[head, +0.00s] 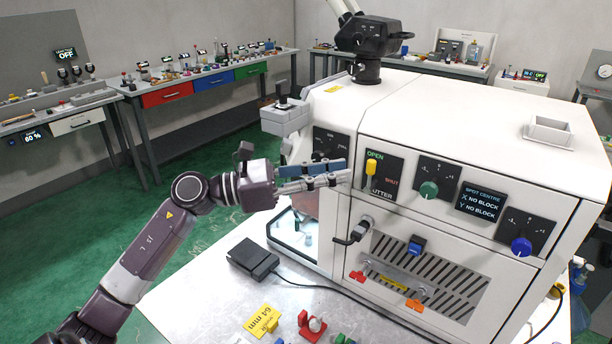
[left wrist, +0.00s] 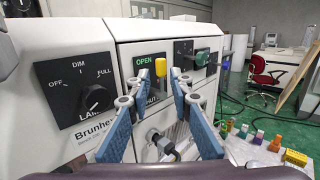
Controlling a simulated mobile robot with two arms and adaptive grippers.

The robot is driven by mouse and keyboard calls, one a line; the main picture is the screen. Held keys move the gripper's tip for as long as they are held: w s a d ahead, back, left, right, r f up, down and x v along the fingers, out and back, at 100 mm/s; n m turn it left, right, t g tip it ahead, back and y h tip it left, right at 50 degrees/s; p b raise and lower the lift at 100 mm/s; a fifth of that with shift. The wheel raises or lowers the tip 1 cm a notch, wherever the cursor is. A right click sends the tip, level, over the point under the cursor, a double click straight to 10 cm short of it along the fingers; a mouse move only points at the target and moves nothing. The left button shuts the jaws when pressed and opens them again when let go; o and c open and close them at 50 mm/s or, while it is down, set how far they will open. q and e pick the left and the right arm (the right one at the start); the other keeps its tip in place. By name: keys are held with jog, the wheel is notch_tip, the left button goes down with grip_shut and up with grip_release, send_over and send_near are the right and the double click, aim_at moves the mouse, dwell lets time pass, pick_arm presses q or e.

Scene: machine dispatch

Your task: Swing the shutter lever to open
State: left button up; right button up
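The shutter lever has a yellow grip (head: 371,167) and sits on a dark panel of the white machine, just below the green word OPEN. I see no clear contact. My right gripper is not in view.
A lamp knob (left wrist: 95,97) is left of the shutter panel and a green knob (head: 429,190) right of it. A black-handled latch (head: 353,234) juts out below. A black pedal box (head: 253,258) lies on the table. A microscope head (head: 369,37) stands on the machine.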

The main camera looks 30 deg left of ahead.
pick_arm(q)
jog(key=v, duration=0.6)
jog(key=shift+a, duration=0.1)
dwell(0.4)
